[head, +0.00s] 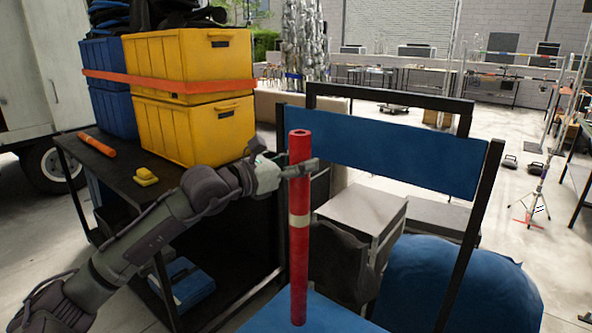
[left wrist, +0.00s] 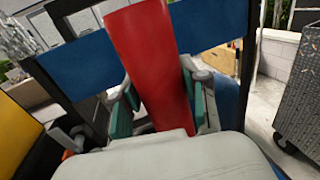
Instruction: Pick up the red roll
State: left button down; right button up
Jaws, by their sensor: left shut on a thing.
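The red roll (head: 299,255) is a long upright tube with a pale band around its middle, seen in the centre of the head view. My left gripper (head: 298,170) is shut on it near its upper end. In the left wrist view the red roll (left wrist: 150,60) stands between the two green-padded fingers of my left gripper (left wrist: 160,105). The roll's lower end is over or on a blue surface (head: 310,315) at the bottom of the head view; I cannot tell if it touches. My right gripper is not in view.
A black cart (head: 225,285) at left carries yellow crates (head: 190,60), blue crates (head: 108,85), an orange roll (head: 97,144) and a small yellow object (head: 145,177). A black frame with a blue panel (head: 400,155) stands behind the roll.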

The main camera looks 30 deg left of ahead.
pick_arm(q)
jog(key=s+d+r+b, duration=0.2)
jog(key=s+d+r, duration=0.2)
jog(key=d+r, duration=0.2)
jog(key=shift+s+d, duration=0.35)
jog(key=shift+d, duration=0.9)
